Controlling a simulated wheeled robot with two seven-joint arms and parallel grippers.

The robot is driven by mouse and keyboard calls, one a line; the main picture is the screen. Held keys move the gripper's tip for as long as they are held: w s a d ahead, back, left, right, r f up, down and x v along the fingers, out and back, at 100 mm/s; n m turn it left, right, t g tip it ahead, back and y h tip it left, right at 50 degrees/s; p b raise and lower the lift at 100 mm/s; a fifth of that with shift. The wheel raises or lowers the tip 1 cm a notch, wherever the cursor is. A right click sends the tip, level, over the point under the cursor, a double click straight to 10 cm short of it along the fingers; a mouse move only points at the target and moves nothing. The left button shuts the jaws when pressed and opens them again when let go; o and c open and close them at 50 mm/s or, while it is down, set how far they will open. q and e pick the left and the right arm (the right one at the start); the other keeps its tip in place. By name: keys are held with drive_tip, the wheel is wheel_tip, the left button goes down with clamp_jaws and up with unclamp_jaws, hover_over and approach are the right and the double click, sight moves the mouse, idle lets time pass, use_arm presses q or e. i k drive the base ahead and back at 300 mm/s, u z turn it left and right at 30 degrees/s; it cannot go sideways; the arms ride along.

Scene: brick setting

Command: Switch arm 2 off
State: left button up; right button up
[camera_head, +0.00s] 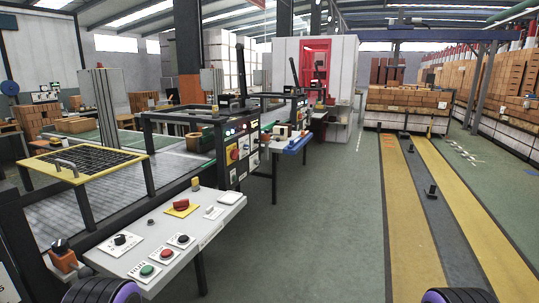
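A white sloped control panel (196,228) stands at the lower left. On it are a black rotary knob (121,239), a red switch on a yellow plate (181,206), and a small pale switch (212,210). A green button (147,271), a red button (166,254) and a black button (183,239) sit in a row near its front. The labels are too small to read, so I cannot tell which control belongs to arm 2. Neither of my grippers shows; only rounded black and purple parts of my arms show at the bottom edge.
A black-framed machine with a yellow-edged grate (85,159) stands behind the panel. A second control box (240,150) with lit buttons is farther back. Green floor (300,235) is open right of the panel. Yellow floor strips (404,220) and stacked bricks (408,98) lie beyond.

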sight(234, 154)
drive_tip(key=z, duration=0.75)
drive_tip(key=i, duration=1.4)
drive_tip(key=z, duration=0.4)
drive_tip(key=i, duration=1.15)
drive_tip(key=u, duration=1.35)
drive_tip(key=i, duration=1)
drive_tip(key=u, duration=1)
